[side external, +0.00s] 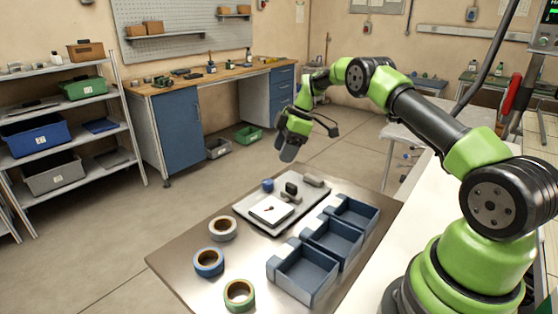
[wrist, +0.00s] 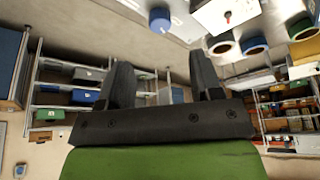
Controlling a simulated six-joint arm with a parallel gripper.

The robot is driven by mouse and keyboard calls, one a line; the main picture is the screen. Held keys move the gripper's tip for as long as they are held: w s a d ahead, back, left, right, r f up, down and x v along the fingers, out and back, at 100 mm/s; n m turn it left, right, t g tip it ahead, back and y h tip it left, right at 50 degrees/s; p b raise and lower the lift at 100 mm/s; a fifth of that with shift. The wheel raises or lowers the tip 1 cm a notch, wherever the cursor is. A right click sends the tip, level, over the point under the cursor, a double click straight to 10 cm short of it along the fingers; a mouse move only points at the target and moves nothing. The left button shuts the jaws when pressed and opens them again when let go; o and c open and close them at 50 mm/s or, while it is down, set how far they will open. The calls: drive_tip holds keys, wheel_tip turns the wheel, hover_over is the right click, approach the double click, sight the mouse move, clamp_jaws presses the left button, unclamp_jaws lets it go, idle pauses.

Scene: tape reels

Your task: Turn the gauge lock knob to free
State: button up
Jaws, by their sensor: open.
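A grey fixture board (side external: 247,208) lies on the table. On its front part is a white plate (side external: 262,214) with a small dark and red piece (side external: 269,209), which may be the lock knob; its setting is too small to read. The wrist view shows the white plate (wrist: 205,20) and the red-tipped piece (wrist: 228,16) at the top edge. A round blue piece (side external: 268,185) stands behind the plate and also shows in the wrist view (wrist: 160,19). My gripper (side external: 287,154) is open and empty, above and behind the board, apart from everything; its fingers (wrist: 162,75) spread wide.
Three tape reels, tan (side external: 222,228), blue (side external: 209,262) and green (side external: 239,295), lie at the table's left. Three blue bins (side external: 303,275) line its right side. A black upright piece (side external: 291,188) and a grey block (side external: 313,180) stand on the board. Air around my gripper is clear.

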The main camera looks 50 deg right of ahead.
idle(0.4)
drive_tip(key=m+t+h, duration=0.2)
drive_tip(key=m+h, duration=0.2)
drive_tip(key=m, duration=0.8)
approach(268, 181)
drive_tip(key=x, duration=0.9)
drive_tip(key=shift+w, duration=0.1)
drive_tip(key=c, duration=0.9)
